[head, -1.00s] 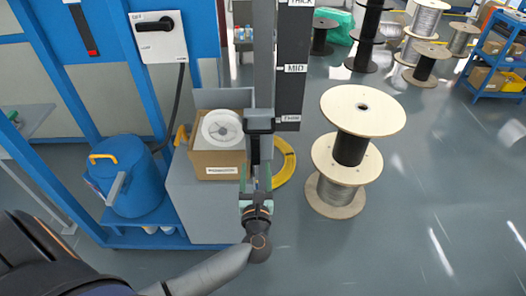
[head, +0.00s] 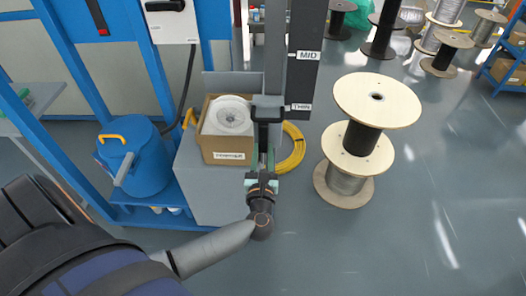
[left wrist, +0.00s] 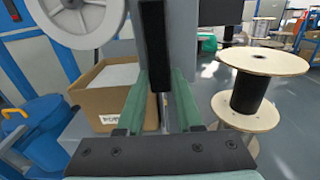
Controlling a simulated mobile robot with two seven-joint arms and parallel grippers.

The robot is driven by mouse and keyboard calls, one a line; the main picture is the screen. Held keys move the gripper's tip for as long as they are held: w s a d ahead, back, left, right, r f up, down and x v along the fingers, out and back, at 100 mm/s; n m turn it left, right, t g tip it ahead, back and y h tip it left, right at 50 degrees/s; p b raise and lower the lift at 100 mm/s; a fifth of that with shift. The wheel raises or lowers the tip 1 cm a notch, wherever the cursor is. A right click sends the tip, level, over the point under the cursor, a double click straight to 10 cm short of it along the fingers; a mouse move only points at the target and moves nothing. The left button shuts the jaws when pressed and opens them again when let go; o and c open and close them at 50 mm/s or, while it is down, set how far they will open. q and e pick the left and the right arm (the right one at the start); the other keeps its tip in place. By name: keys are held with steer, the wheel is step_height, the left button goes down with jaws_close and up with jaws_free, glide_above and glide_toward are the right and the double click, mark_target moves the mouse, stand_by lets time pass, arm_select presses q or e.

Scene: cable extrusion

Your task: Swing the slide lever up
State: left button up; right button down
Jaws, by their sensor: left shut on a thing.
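The slide lever (head: 263,130) is a dark bar hanging down from a black bracket on the grey upright post, level with the THIN label (head: 302,107). My left gripper (head: 264,163) reaches up from below and is shut on the lever's lower part. In the left wrist view, the dark lever (left wrist: 153,45) stands upright between the two green fingers of the left gripper (left wrist: 163,95). The exact contact is partly hidden by the fingers. My right gripper is in neither view.
A cardboard box (head: 228,156) with a white reel (head: 228,115) sits on a grey cabinet left of the post. A yellow cable coil (head: 293,150) lies right behind the gripper. Wooden spools (head: 376,98) stand stacked at the right. A blue barrel (head: 135,165) stands left. Floor is clear at lower right.

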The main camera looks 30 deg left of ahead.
arm_select(q)
jaws_close()
steer(key=shift+r, duration=0.1)
stand_by(0.8)
